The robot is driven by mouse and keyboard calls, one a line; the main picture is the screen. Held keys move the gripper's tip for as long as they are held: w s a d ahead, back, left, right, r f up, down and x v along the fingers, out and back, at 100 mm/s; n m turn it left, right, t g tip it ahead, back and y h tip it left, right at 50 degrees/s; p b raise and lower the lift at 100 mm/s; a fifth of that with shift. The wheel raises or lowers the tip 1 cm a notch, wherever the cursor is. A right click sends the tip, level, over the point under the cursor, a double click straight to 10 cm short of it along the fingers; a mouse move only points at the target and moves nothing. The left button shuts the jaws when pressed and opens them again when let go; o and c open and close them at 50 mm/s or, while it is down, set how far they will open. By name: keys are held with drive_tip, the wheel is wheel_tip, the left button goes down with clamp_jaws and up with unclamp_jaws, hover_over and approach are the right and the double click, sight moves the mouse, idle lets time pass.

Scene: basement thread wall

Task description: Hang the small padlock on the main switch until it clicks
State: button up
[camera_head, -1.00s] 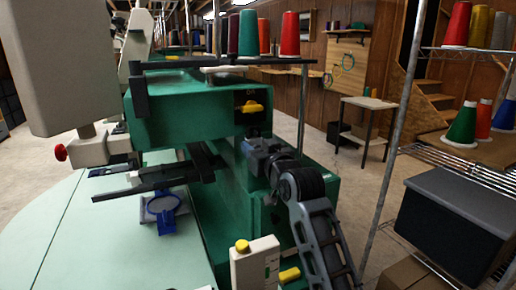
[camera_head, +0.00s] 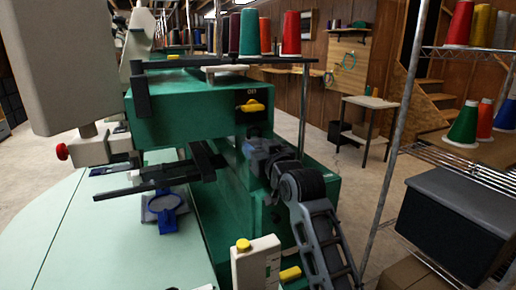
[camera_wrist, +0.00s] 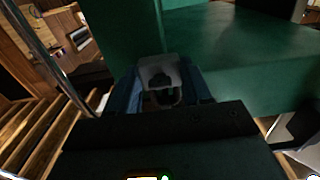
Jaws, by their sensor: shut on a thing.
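The main switch (camera_head: 254,105) is a yellow handle on a black plate marked ON, on the side of the green machine head. My gripper (camera_head: 258,148) is below the switch, beside the green machine body, apart from the switch. In the wrist view my gripper (camera_wrist: 162,92) has its blue fingers shut on a small grey thing, which looks like the padlock (camera_wrist: 158,68). Its dark gaps show between the fingers, but its shackle is hard to make out. The padlock is not distinct in the head view. The switch is not recognisable in the wrist view.
The green machine (camera_head: 190,110) overhangs the pale table (camera_head: 90,230), where a blue hoop (camera_head: 164,206) lies. A dark thread rack bar (camera_head: 230,61) with cones runs above the switch. A wire shelf (camera_head: 440,155) stands at right. A white box with a yellow button (camera_head: 258,265) is in front.

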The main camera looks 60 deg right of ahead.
drive_tip(key=o, duration=1.1)
drive_tip(key=shift+s+f, duration=0.1)
drive_tip(key=b+v, duration=0.1)
drive_tip(key=v, duration=0.6)
drive_tip(key=shift+s+a, duration=0.25)
